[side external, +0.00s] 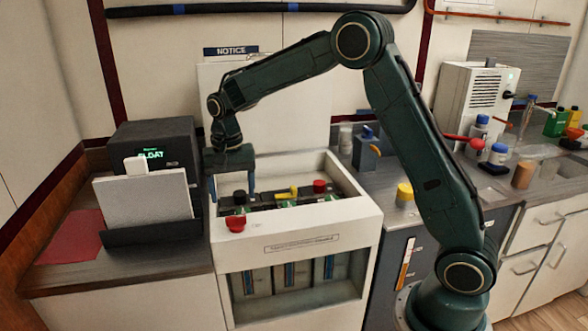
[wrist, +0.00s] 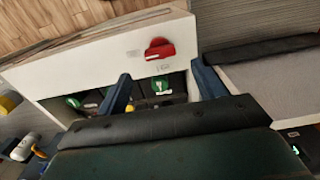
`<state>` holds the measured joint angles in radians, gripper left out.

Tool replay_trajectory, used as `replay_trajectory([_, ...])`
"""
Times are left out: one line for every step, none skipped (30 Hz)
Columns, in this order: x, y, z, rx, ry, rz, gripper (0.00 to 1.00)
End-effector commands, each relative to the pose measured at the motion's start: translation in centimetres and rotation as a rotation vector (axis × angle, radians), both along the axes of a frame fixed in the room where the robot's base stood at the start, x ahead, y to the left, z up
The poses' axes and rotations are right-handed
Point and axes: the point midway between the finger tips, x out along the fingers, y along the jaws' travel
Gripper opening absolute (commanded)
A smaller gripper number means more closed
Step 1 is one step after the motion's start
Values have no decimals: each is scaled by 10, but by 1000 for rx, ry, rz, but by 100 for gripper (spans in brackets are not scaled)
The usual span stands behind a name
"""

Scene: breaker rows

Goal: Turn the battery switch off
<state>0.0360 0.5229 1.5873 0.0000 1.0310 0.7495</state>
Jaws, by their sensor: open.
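A red rotary knob (side external: 236,224) sits on the top front edge of the white cabinet (side external: 300,241), at its left end. I take it for the battery switch. In the wrist view the red knob (wrist: 160,48) shows beyond my fingertips, with a small label beside it that I cannot read. My gripper (side external: 232,195) is open, with its two blue fingers pointing down over the left end of the cabinet. It also shows in the wrist view (wrist: 162,88). The fingers are apart from the red knob, and nothing is between them in their grip.
The open cabinet bay holds black units with a yellow handle (side external: 293,190) and a red cap (side external: 320,186). Green round marks (wrist: 160,85) show inside it. A dark box with a display (side external: 150,150) and a white panel (side external: 145,197) stand close on the left. The counter on the right is cluttered.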

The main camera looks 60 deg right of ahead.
Motion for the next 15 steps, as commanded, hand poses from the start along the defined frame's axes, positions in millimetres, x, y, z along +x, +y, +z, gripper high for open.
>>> replay_trajectory([-1, 0, -9, 0, 6, 0, 69])
replay_trajectory([-1, 0, -14, 0, 4, 0, 69])
replay_trajectory([-1, 0, -20, 0, 4, 0, 69])
replay_trajectory([-1, 0, -24, 0, 4, 0, 69])
replay_trajectory([-1, 0, -29, 0, 4, 0, 69])
replay_trajectory([-1, 0, -35, 1, 5, 0, 69])
replay_trajectory([-1, 0, -39, 0, 4, 0, 69])
replay_trajectory([-1, 0, -43, 1, 4, 0, 69])
replay_trajectory([-1, 0, -48, 0, 3, 0, 69])
replay_trajectory([-1, 0, -51, 0, 3, 0, 69])
replay_trajectory([-1, 0, -55, 1, 4, 0, 69])
replay_trajectory([-1, 0, -58, 0, 4, 0, 69])
replay_trajectory([-1, 0, -61, 0, 3, 0, 69])
replay_trajectory([0, 0, -63, 0, 1, 0, 69])
replay_trajectory([0, 0, -65, 0, 1, 0, 69])
